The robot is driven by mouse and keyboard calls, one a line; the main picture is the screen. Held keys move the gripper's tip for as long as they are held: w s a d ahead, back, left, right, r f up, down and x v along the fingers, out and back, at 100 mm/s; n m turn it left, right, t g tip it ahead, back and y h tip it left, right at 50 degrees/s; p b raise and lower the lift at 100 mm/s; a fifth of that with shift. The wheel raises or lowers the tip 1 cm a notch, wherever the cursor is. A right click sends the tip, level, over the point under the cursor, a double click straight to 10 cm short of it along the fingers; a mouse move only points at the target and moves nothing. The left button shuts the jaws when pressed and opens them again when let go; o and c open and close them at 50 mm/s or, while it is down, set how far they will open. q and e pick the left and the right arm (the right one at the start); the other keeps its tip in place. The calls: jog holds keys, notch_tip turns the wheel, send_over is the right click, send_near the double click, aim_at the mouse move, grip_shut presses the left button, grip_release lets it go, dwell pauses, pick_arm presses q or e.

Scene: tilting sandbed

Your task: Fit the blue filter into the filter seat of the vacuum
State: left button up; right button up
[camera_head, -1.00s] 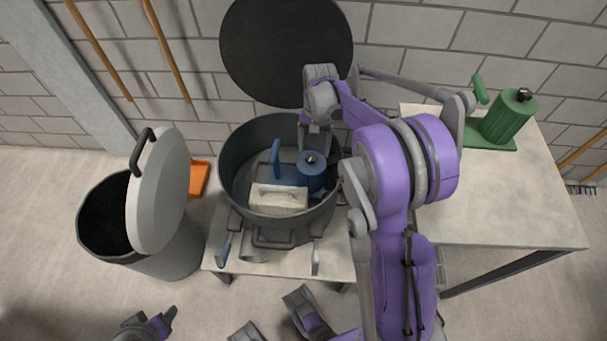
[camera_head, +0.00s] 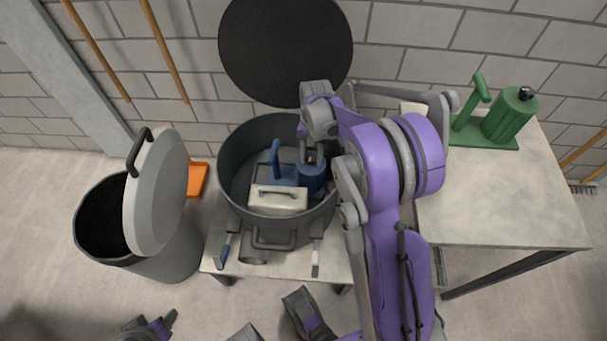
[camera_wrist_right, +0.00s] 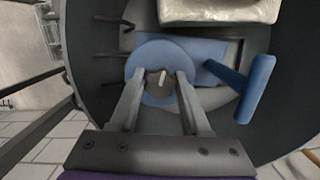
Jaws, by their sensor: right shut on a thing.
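The blue filter (camera_head: 311,181) is an upright cylinder inside the dark round tub of the vacuum (camera_head: 237,150), right of centre. Beside it stands a blue upright handle (camera_head: 275,160) on a blue base, which also shows in the right wrist view (camera_wrist_right: 255,90). My right gripper (camera_head: 314,160) reaches down into the tub from above. My left gripper is not visible.
A pale box with a handle (camera_head: 279,201) lies in the tub, close to the filter. The round black lid (camera_head: 285,50) stands open behind. A green filter (camera_head: 511,115) stands on the right table (camera_head: 500,205), otherwise mostly clear. A grey bin (camera_head: 168,245) stands left.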

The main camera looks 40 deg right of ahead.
grip_shut()
dwell(1.0)
jog(key=shift+r, duration=0.1)
